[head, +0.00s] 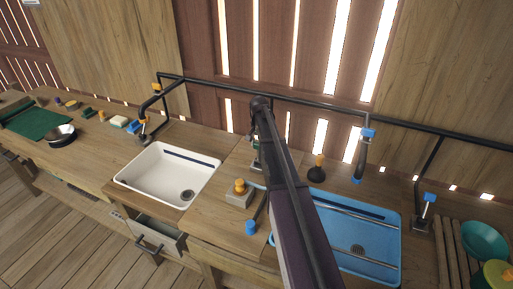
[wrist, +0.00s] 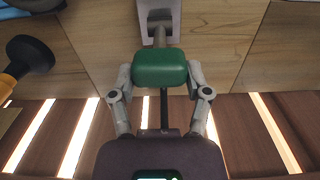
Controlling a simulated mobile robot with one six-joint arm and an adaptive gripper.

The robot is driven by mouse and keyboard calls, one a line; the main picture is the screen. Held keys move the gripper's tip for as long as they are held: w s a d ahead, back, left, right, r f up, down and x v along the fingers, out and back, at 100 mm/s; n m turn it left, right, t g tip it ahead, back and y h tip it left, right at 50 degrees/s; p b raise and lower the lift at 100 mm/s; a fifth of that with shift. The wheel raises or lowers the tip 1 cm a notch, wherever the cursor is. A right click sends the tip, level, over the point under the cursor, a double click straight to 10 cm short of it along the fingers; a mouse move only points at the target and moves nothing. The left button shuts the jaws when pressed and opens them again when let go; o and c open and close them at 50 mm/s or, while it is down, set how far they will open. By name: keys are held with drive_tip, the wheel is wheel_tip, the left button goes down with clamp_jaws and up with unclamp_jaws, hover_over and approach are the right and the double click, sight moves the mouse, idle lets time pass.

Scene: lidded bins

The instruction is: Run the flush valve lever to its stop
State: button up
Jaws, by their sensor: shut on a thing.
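A lever with a rounded green handle (wrist: 160,68) shows in the wrist view, on a short grey stem that runs up to a metal base plate (wrist: 158,15) on the wooden counter. My gripper (wrist: 164,78) is shut on the green handle, with one finger on each side of it. In the head view only a bit of the green handle (head: 256,141) shows behind my arm, which hides most of the gripper. I cannot tell how far the lever is from its stop.
A white sink (head: 150,190) lies left of my arm and a blue sink (head: 290,265) right. An orange-knobbed fixture (head: 240,189) with a blue-tipped lever (head: 251,227) stands between them. A black plunger (head: 316,174) stands close right of my arm. A dark pipe (head: 225,87) runs along the back.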

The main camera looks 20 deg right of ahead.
drive_tip(key=w+d+f+b, duration=0.1)
drive_tip(key=w+d+b, duration=0.1)
drive_tip(key=w+d, duration=0.2)
drive_tip(key=shift+d+f, duration=0.15)
drive_tip(key=shift+f, duration=0.25)
drive_tip(key=shift+w, duration=0.1)
idle(0.3)
drive_tip(key=o, duration=1.2)
drive_tip(key=shift+c, duration=0.2)
